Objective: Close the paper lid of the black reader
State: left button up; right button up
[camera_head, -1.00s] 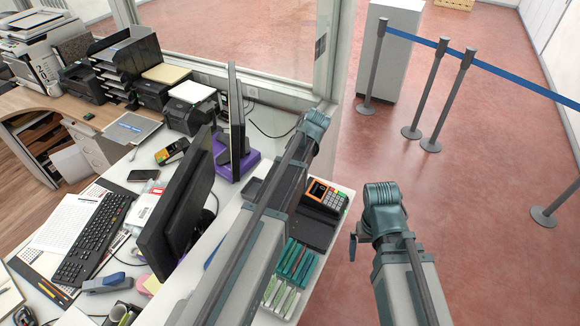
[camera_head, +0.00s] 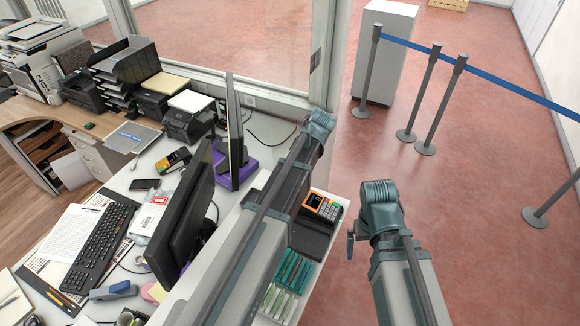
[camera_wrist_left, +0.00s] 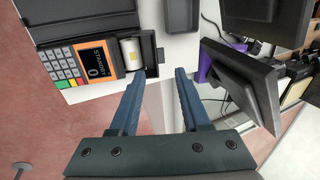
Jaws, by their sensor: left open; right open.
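The black reader (camera_head: 323,206), with an orange face and a keypad, stands on the counter in the head view. It is larger in the left wrist view (camera_wrist_left: 76,64), with its screen lit. There its paper bay is uncovered and a white paper roll (camera_wrist_left: 130,53) shows; the black paper lid (camera_wrist_left: 151,52) stands open beside the roll. My left gripper (camera_wrist_left: 159,76) is open and empty, its fingertips close to the lid, contact unclear; my own arm hides it in the head view. My right gripper (camera_head: 351,246) is partly visible right of the counter, over the floor, away from the reader.
A dark monitor (camera_head: 182,215) stands left of my left arm. A tray of green and white items (camera_head: 287,273) lies in front of the reader. A keyboard (camera_head: 100,240) is on the desk. Barrier posts (camera_head: 437,100) stand on the open red floor at right.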

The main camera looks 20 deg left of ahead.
pick_arm(q)
jog(key=p+v, duration=0.5)
jog(key=v, duration=0.1)
jog(key=shift+r, duration=0.35)
pick_arm(e)
notch_tip(320, 180, up, 6)
pick_arm(q)
jog(key=shift+d, duration=0.1)
